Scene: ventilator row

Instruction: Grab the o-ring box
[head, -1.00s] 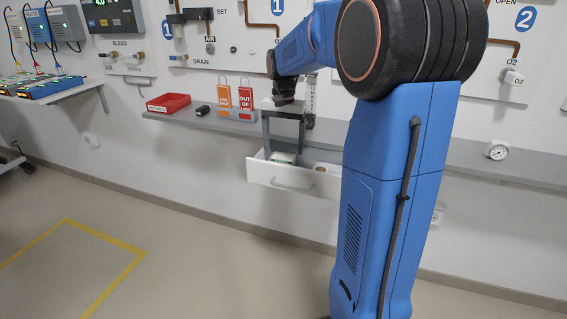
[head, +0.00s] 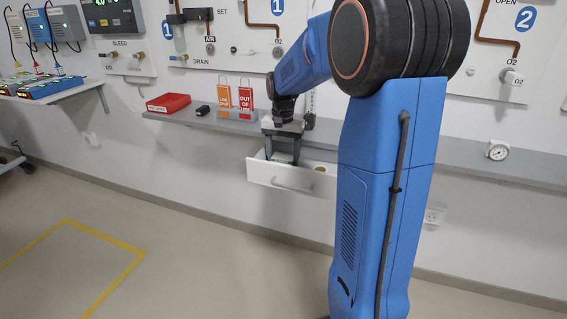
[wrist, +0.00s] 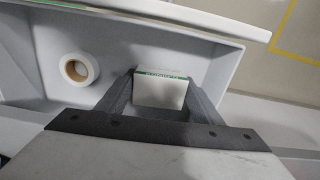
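The o-ring box (wrist: 161,91), a small white box with a green stripe along its edge, lies in the open drawer (head: 290,180). In the wrist view my gripper (wrist: 162,85) reaches down into the drawer, with one finger on each side of the box. The fingers are spread, and I cannot tell whether either touches the box. In the head view my gripper (head: 282,157) is over the drawer and hides most of the box.
A white roll of tape (wrist: 78,69) lies left of the box in the wrist view. The drawer front (wrist: 190,22) and walls are close to my fingers.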

